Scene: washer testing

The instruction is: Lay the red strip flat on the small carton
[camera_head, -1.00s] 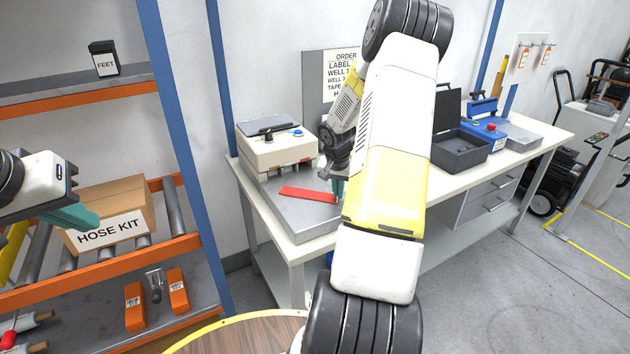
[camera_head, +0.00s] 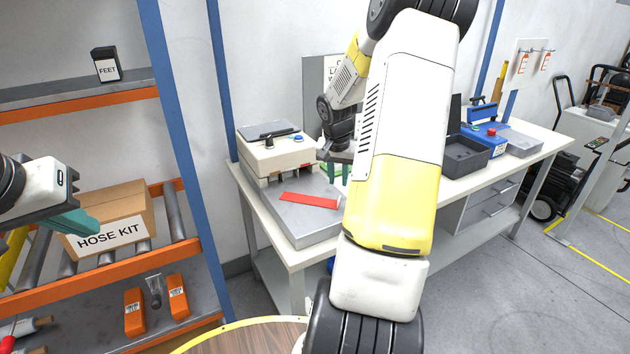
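The red strip (camera_head: 309,200) lies on the grey metal plate (camera_head: 300,224) of the bench machine. Its right end is close to my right arm. My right gripper (camera_head: 338,171) is above and just behind that end, pointing down, with its green fingers apart and nothing seen between them. My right forearm hides part of this area. My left gripper (camera_head: 76,222) is at the left, by a brown carton (camera_head: 112,207) labelled HOSE KIT on the roller shelf. Its finger gap is not clear. No other carton shows, so I cannot tell whether this is the small one.
The cream machine head (camera_head: 275,152) stands behind the plate. A dark open bin (camera_head: 470,152) and a blue device (camera_head: 484,133) are further right on the bench (camera_head: 540,147). A blue rack post (camera_head: 180,150) stands between rack and bench. My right arm blocks the middle.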

